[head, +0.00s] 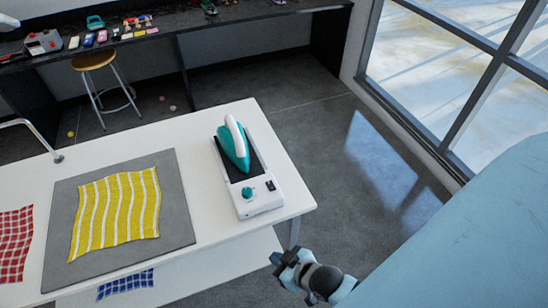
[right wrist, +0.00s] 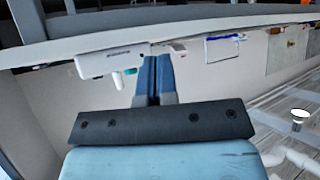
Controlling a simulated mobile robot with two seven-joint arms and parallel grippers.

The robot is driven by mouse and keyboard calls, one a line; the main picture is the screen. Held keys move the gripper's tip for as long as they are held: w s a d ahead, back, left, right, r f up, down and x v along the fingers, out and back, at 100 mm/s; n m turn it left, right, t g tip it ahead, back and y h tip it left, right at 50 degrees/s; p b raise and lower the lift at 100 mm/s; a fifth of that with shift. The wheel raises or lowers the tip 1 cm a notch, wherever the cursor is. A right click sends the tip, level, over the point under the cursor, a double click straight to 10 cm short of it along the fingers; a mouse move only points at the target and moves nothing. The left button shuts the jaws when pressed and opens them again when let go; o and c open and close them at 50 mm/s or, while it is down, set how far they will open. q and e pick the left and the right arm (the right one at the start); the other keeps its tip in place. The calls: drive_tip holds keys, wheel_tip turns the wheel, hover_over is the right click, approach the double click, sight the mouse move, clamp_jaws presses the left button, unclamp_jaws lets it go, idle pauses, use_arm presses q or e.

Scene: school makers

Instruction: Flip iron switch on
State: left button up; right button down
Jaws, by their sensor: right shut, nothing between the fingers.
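A teal and white iron (head: 234,146) rests on the dark pad of a white base (head: 259,203) near the right end of the white table. The base's front panel has a teal knob (head: 248,192) and a small black switch (head: 270,185) right of it. The switch's exact position is too small to tell. My right gripper (head: 277,260) is off the table's front right corner, apart from the base. In the right wrist view its fingers (right wrist: 157,76) are together and empty, with what looks like the white base (right wrist: 110,61) just beyond. My left gripper is out of view.
A yellow striped cloth (head: 117,210) lies on a grey mat (head: 180,225) on the table (head: 203,190). A red checked cloth (head: 14,245) lies at the left and a blue one (head: 125,283) on a lower surface. A stool (head: 94,62) and dark workbench stand behind. Floor right of the table is clear.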

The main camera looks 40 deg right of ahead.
drive_tip(key=w+a+r+n+g+b, duration=0.1)
drive_tip(key=w+n+g+b, duration=0.1)
drive_tip(key=w, duration=0.3)
drive_tip(key=w+a+r+n+g+y+b, duration=0.1)
drive_tip(key=w+n+g+b, duration=0.1)
drive_tip(key=w, duration=0.3)
drive_tip(key=w+a+r+n+g+y+b, duration=0.1)
drive_tip(key=w+r+n+g+b, duration=0.1)
drive_tip(key=w, duration=0.3)
drive_tip(key=shift+w+n+g+b, duration=0.1)
drive_tip(key=shift+n+g+b, duration=0.3)
drive_tip(key=shift+b, duration=0.45)
drive_tip(key=w+d+r+n+g+h+b, duration=0.3)
drive_tip(key=w+d+r+n+g, duration=0.1)
drive_tip(key=d+r, duration=0.35)
wheel_tip(320, 180, up, 6)
drive_tip(key=n+g+h, duration=0.1)
drive_tip(key=h, duration=0.1)
hover_over(273, 189)
drive_tip(key=w, duration=0.2)
drive_tip(key=shift+d+r+n+g+b, duration=0.25)
drive_tip(key=shift+n+g+b, duration=0.05)
drive_tip(key=shift+b, duration=0.15)
drive_tip(key=f, duration=0.4)
drive_tip(key=s+f, duration=0.1)
drive_tip(key=f, duration=0.9)
drive_tip(key=shift+s+a, duration=0.2)
drive_tip(key=shift+s, duration=0.1)
